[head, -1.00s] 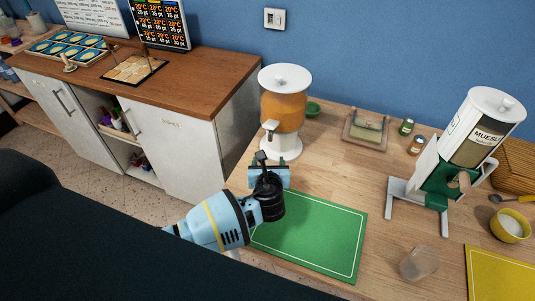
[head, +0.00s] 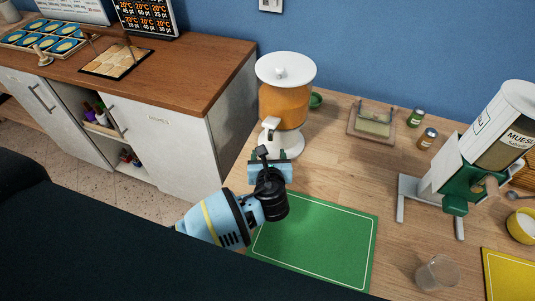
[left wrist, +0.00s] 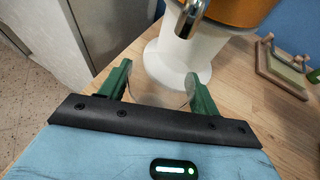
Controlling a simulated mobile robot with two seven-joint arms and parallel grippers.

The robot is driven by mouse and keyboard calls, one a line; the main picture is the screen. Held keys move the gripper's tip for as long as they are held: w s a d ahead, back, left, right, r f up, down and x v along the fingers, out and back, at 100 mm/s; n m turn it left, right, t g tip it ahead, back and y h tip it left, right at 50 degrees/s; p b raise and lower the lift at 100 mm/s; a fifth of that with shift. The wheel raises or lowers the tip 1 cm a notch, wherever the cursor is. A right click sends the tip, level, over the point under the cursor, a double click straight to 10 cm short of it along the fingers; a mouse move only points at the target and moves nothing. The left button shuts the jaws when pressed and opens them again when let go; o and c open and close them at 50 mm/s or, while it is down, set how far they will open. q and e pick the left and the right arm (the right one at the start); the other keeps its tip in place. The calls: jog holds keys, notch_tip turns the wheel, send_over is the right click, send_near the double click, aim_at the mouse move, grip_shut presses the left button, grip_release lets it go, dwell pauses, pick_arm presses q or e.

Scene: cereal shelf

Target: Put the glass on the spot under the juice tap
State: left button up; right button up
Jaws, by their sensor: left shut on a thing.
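The juice dispenser (head: 283,100) has a white base and lid and an orange tank. It stands at the back left of the wooden counter. Its tap (head: 270,124) faces my left gripper (head: 268,158); in the left wrist view the metal tap (left wrist: 188,18) is at the top. There my green fingers are shut on a clear glass (left wrist: 158,94), close in front of the white base (left wrist: 178,62). The glass is faint, and I cannot tell whether it touches the counter. The spot under the tap is not clearly visible. My right gripper is not in view.
A green mat (head: 315,242) lies in front of the dispenser. A second clear glass (head: 437,273) stands to its right. The muesli dispenser (head: 470,165) and a yellow bowl (head: 522,226) are further right.

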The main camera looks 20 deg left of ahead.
pick_arm(q)
jog(key=shift+f, duration=0.1)
jog(key=o, duration=1.2)
jog(key=shift+c, duration=0.2)
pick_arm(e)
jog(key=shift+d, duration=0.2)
pick_arm(q)
jog(key=p+v, duration=0.1)
jog(key=v, duration=1.1)
jog(key=shift+p, duration=0.4)
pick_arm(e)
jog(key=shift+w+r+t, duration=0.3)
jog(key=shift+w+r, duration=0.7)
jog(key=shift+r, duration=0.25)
